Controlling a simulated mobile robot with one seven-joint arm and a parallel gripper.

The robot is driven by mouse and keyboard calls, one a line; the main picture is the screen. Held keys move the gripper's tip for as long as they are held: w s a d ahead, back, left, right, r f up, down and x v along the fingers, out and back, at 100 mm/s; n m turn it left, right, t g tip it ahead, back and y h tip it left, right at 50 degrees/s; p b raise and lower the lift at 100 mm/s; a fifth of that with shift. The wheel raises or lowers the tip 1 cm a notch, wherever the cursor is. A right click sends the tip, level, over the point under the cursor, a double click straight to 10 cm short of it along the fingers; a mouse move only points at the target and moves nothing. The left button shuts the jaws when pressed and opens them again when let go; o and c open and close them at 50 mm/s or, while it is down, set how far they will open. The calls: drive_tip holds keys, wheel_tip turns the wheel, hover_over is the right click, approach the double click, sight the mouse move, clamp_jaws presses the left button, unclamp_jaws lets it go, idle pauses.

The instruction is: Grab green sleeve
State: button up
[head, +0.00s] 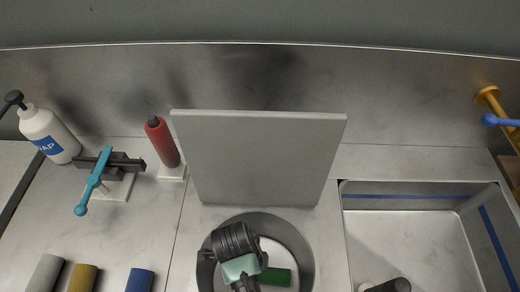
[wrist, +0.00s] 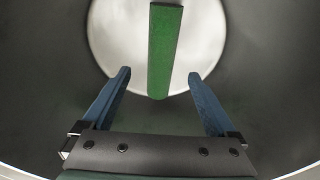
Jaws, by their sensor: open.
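The green sleeve (wrist: 165,50) lies in the round dark container (head: 305,245), on its pale round bottom. In the wrist view it runs from the top edge down to the middle, ahead of my fingers. In the head view the sleeve (head: 275,277) shows to the right of my arm, partly hidden by it. My gripper (wrist: 158,78) is open and empty, with its two blue fingers apart. The sleeve's near end sits between and just beyond the fingertips, with gaps on both sides. I cannot tell the height gap between them.
A grey panel (head: 258,155) stands behind the container. A sink (head: 420,240) is at the right. Grey (head: 45,273), yellow (head: 82,278) and blue (head: 140,280) sleeves lie front left. A red cylinder (head: 162,142), a teal-handled fixture (head: 95,180) and a soap bottle (head: 48,133) stand behind them.

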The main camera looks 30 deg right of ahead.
drive_tip(key=f, duration=0.4)
drive_tip(key=f+b, duration=0.1)
drive_tip(key=f, duration=0.1)
drive_tip(key=shift+s+d+f, duration=0.2)
drive_tip(key=shift+d+f, duration=0.15)
drive_tip(key=shift+d, duration=0.05)
clamp_jaws()
drive_tip(key=shift+r, duration=0.1)
